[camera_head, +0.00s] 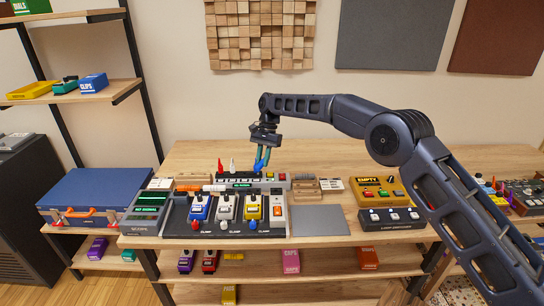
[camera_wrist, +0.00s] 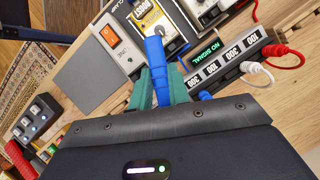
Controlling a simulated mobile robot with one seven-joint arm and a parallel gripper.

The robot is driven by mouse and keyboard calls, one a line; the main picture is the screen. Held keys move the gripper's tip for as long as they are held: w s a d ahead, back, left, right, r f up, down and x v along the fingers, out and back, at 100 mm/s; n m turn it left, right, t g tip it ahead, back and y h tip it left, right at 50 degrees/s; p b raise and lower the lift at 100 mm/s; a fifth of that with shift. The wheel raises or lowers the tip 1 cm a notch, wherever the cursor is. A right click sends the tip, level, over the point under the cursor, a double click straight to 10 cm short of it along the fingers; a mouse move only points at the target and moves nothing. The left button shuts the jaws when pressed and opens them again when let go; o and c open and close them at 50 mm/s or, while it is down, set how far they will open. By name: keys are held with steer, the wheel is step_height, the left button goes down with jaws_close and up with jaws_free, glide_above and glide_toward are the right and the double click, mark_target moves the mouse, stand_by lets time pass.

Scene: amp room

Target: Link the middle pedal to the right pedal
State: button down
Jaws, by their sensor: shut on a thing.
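My gripper (camera_head: 263,156) is shut on a blue plug (camera_head: 259,165), above the back of the pedalboard (camera_head: 174,222). In the wrist view the green fingers of my gripper (camera_wrist: 160,88) close around the blue plug (camera_wrist: 155,60), whose end points towards the right pedal. The middle pedal (camera_head: 225,207) is pale grey, between the blue left pedal (camera_head: 199,208) and the yellow right pedal (camera_head: 252,208). The right pedal also shows in the wrist view (camera_wrist: 152,20). Whether the plug touches anything is unclear.
Behind the pedals stands a numbered box with a "NO SIGNAL" screen (camera_wrist: 207,52); red (camera_wrist: 282,52) and white (camera_wrist: 255,68) plugs are at it. Right of the pedals are a LINE switch box (camera_head: 277,211), a bare grey mat (camera_head: 319,221) and a yellow box (camera_head: 376,189).

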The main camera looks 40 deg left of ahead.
steer(key=s+a+f+m+t+y, duration=0.1)
steer(key=s+a+m+y, duration=0.3)
steer(key=s+m, duration=0.4)
steer(key=m, duration=0.4)
steer(key=shift+m+y, duration=0.3)
steer(key=shift+f, duration=0.15)
step_height(320, 180, down, 7)
steer(key=shift+f, duration=0.8)
stand_by(2.9)
steer(key=c, duration=0.9)
jaws_free()
steer(key=shift+o, duration=0.2)
